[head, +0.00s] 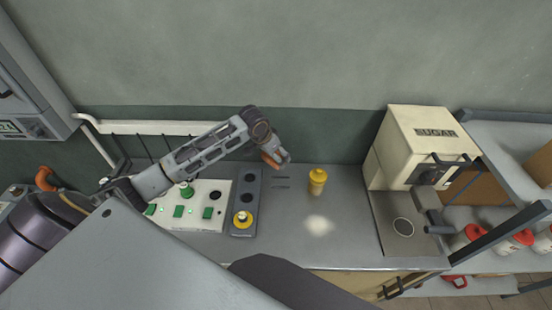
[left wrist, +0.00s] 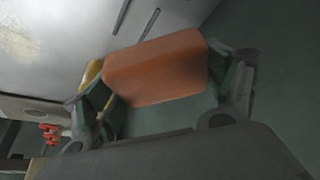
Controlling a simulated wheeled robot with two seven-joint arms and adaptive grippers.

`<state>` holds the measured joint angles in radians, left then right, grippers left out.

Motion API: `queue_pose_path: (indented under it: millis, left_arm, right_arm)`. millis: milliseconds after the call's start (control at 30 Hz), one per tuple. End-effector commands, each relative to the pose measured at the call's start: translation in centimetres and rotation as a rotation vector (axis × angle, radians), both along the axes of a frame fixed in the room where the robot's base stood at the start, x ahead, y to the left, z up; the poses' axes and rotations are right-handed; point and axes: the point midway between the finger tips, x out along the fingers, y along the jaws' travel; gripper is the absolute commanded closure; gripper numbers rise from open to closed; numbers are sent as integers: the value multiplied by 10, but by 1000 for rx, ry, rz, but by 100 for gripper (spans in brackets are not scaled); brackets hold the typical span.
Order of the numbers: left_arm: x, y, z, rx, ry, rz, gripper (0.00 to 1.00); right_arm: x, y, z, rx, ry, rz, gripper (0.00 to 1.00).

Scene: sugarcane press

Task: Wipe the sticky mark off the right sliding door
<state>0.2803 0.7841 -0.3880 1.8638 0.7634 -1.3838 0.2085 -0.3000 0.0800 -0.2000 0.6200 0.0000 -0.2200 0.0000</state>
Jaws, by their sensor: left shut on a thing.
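My left gripper (head: 274,156) is shut on an orange block (head: 270,161), which looks like a sponge. The block fills the space between the fingers in the left wrist view (left wrist: 155,70). The gripper is near the back wall, above the rear of the grey counter (head: 350,235), left of a yellow-capped shaker (head: 317,183). A tan cabinet front (head: 355,283) with a dark handle (head: 400,286) shows below the counter edge, partly hidden by a dark shape. I cannot make out a sticky mark on it. My right gripper is not in view.
A pale patch (head: 318,225) lies on the counter. The cream SUGAR machine (head: 420,140) stands at the right, with shelves (head: 500,140) beyond it. A control panel (head: 195,205) with green buttons and a grey strip with a yellow knob (head: 243,219) are at the left.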

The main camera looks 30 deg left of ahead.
Motion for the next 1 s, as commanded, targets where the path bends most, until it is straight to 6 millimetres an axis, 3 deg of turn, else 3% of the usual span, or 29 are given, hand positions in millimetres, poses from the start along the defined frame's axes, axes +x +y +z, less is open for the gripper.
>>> queue_pose_path:
  millis: [367,567,800,1000]
  left_arm:
    - [6,-8,35,-3,-3,271,35]
    - [-7,-31,51,-5,-1,338,35]
    - [-42,-73,40,-2,2,289,35]
    - [-58,-84,20,0,1,281,35]
  right_arm:
    - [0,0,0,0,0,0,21]
    - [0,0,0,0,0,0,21]
    - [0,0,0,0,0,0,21]
    - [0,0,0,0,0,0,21]
